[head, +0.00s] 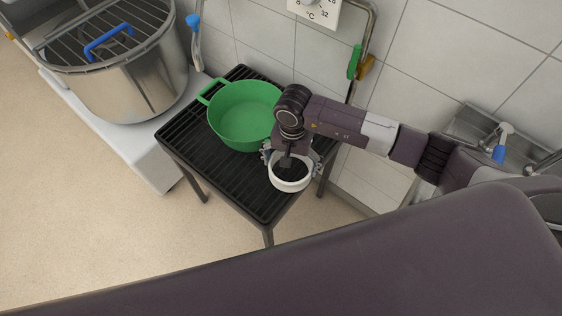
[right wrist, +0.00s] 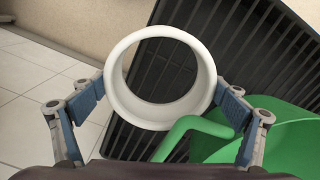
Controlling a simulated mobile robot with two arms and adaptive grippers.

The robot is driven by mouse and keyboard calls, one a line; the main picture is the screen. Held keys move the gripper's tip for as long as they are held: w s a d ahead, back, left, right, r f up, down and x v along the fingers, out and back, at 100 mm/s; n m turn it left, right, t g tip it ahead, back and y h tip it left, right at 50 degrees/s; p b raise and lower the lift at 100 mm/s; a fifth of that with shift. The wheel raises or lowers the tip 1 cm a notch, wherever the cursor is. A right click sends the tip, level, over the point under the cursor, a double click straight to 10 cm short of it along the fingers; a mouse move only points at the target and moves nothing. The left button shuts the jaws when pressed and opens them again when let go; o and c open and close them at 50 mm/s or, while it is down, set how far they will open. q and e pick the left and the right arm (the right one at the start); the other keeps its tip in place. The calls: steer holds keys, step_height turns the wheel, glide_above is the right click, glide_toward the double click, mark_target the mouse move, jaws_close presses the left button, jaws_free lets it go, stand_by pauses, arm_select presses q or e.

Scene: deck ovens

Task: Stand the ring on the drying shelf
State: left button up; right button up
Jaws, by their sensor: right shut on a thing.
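The ring is a white, short, open cylinder (head: 290,184) held at the right end of the black slatted shelf (head: 180,148). My right gripper (head: 289,160) points down with its fingers on either side of the ring. In the right wrist view the ring (right wrist: 118,98) sits between the blue finger pads, and the slats (right wrist: 215,30) show behind it. I cannot tell whether the ring touches the slats. My left gripper is not in view.
A green pot (head: 243,112) stands on the shelf right beside the ring; its handle (right wrist: 195,128) is close to the ring in the right wrist view. A large steel pot (head: 135,85) stands at the upper left. The shelf's front left part is bare. A tiled wall is behind.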

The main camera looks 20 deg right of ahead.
steer(key=w+a+b, duration=0.1)
steer(key=w+a+f, duration=0.1)
steer(key=shift+w+a+f+b, duration=0.1)
steer(key=shift+w+b, duration=0.25)
steer(key=shift+b, duration=0.05)
steer(key=shift+f, duration=0.2)
steer(key=shift+r, duration=0.1)
steer(key=o, duration=0.8)
steer(key=shift+f, duration=0.25)
steer(key=shift+o, duration=1)
steer(key=shift+r, duration=0.15)
